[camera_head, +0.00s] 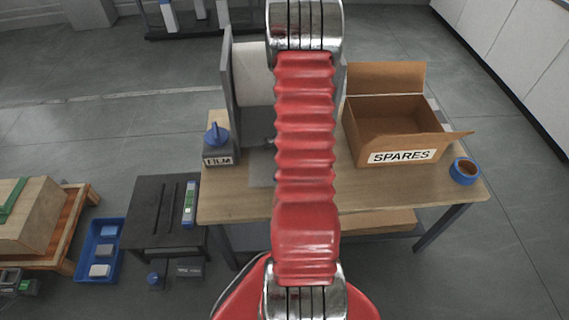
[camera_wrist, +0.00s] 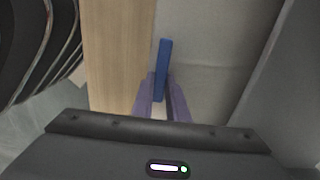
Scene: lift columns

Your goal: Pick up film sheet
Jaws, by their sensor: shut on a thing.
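In the wrist view my gripper (camera_wrist: 161,94) has its two purple fingers shut on a narrow blue bar (camera_wrist: 164,62). The bar stands out beyond the fingertips, over a pale grey flat surface (camera_wrist: 205,60). I cannot tell whether the bar is part of the film sheet. My arm hides the gripper and much of the frame there. A dark block labelled FILM (camera_head: 219,157), with a blue top, stands left of the frame.
The wooden table (camera_head: 230,206) carries an open cardboard box labelled SPARES (camera_head: 400,130) and a blue tape roll (camera_head: 463,171) at the right. A dark low table (camera_head: 155,215) and a blue tray (camera_head: 98,250) stand at the left.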

